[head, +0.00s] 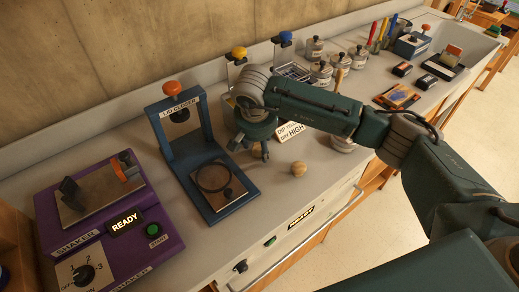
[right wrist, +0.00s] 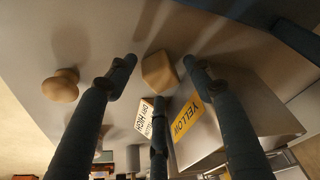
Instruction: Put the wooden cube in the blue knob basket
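The wooden cube (right wrist: 160,72) shows in the right wrist view on the grey counter, between the spread fingertips, with gaps on both sides. In the head view my gripper mostly hides it. My right gripper (head: 254,148) is open and points down over the counter, right of the blue lid closer stand; its fingers also show in the right wrist view (right wrist: 160,66). The blue knob basket (head: 293,72) stands at the back by the wall, its blue knob (head: 285,37) above it. My left gripper is not in view.
A round wooden knob (head: 299,169) sits near the counter's front. A yellow-labelled box (right wrist: 235,112) is close to the fingers. The lid closer (head: 224,205) and purple shaker (head: 155,235) stand left. Metal jars (head: 321,74) and a small sign (head: 289,131) are nearby.

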